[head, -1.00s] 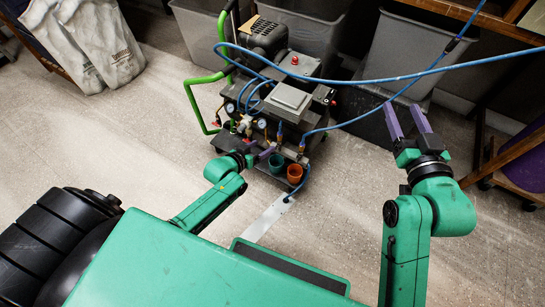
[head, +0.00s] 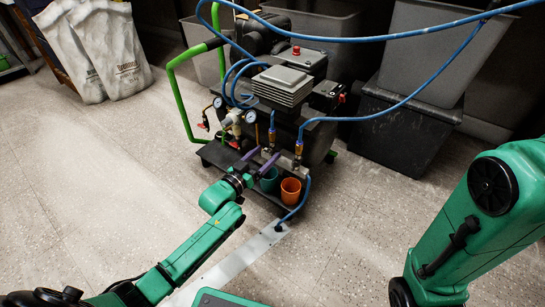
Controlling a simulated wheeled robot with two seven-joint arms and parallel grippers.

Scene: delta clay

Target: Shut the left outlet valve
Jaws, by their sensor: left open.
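The compressor (head: 290,88) stands mid-view with two brass outlet fittings at its front, each with a blue hose. The left outlet fitting (head: 272,138) rises just behind my left gripper (head: 264,155). That gripper is open, its two purple fingers pointing at the valve body below this fitting. The fingers partly cover the valve, so I cannot tell its handle position or whether they touch it. The right outlet fitting (head: 298,149) is just right of the fingers. My right arm shows at the right edge; its gripper is out of the picture.
A teal cup (head: 268,180) and an orange cup (head: 290,190) stand on the compressor's low shelf, close under the left gripper. Two pressure gauges (head: 250,116) sit left of the outlets. Blue hoses loop overhead. Grey bins stand behind; the floor in front is largely clear.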

